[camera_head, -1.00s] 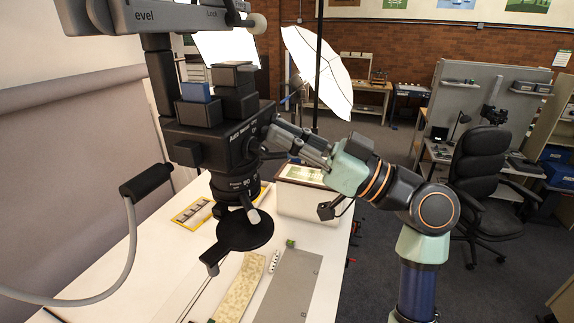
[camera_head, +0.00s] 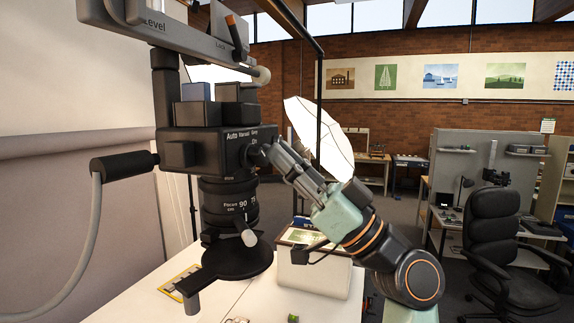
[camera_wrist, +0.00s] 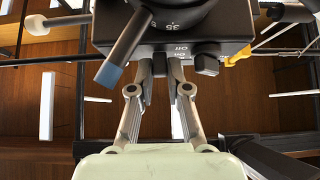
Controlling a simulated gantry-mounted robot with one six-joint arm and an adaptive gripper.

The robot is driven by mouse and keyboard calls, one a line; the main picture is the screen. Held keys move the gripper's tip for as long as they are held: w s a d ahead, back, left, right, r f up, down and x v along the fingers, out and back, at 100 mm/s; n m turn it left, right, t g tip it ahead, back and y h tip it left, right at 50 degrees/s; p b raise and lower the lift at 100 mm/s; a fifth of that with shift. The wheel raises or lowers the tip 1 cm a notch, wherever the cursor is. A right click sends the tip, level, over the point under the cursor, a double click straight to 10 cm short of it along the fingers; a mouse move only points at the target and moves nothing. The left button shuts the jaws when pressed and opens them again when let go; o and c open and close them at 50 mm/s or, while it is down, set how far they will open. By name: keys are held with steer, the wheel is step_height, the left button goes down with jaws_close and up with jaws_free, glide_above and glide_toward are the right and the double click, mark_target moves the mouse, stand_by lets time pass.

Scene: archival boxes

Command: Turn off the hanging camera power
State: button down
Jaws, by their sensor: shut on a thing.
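The hanging camera (camera_head: 222,150) is a black box with a lens (camera_head: 228,205) pointing down. Dial marks reading Auto, Manual and Grey show on its face. My gripper (camera_head: 268,152) reaches in from the right, its fingertips at a dark knob on that face. In the wrist view my gripper (camera_wrist: 160,72) is shut on this dark knob, mostly hidden between the fingers. The On and Off marks (camera_wrist: 181,51) are just right of the fingertips. Another dark knob (camera_wrist: 207,64) is further right, apart from the fingers. The switch's exact setting cannot be read.
A grey arm marked Level and Lock (camera_head: 185,25) is above the camera. A handle with a cable (camera_head: 125,165) sticks out left. A black disc (camera_head: 230,265) hangs below the lens. A pale box (camera_head: 312,270) stands on the white table (camera_head: 250,296).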

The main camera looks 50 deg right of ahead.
steer(key=c, duration=1.1)
jaws_free()
steer(key=v, duration=1.2)
